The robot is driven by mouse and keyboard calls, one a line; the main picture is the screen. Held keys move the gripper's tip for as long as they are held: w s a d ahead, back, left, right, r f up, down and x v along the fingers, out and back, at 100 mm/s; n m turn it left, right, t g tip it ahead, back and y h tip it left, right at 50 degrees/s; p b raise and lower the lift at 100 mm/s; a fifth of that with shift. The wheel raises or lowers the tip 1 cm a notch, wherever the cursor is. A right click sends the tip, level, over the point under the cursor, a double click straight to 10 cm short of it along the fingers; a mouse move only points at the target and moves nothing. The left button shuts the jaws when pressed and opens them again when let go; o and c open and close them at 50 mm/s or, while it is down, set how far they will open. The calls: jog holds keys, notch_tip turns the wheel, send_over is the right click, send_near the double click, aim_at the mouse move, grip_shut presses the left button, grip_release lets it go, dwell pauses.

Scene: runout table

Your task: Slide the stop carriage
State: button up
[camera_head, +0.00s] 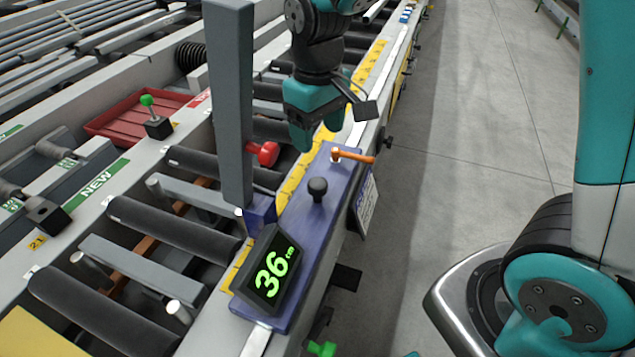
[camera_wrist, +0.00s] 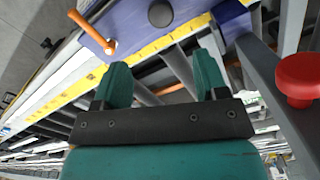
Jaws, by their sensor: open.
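The stop carriage (camera_head: 311,212) is a blue-purple plate on the rail along the table's near side. It carries a black knob (camera_head: 317,189), an orange lever (camera_head: 355,157), a display (camera_head: 268,277) reading 36 cm in green, and a tall grey post (camera_head: 232,100). A red knob (camera_head: 264,153) sits by the post. In the wrist view the lever (camera_wrist: 92,33), black knob (camera_wrist: 160,13) and red knob (camera_wrist: 299,80) show beyond or beside the fingers. My gripper (camera_head: 301,142) is open and empty near the carriage's far end. Its fingers (camera_wrist: 161,82) stand apart, with nothing between them.
A yellow scale strip (camera_head: 367,68) runs along the rail. Grey rollers (camera_head: 175,228) lie left of the carriage. Open concrete floor (camera_head: 465,130) is to the right.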

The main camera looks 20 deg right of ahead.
aim_at(318, 183)
notch_tip(318, 183, down, 13)
jog(key=shift+s+r, duration=0.1)
jog(key=shift+r, duration=0.1)
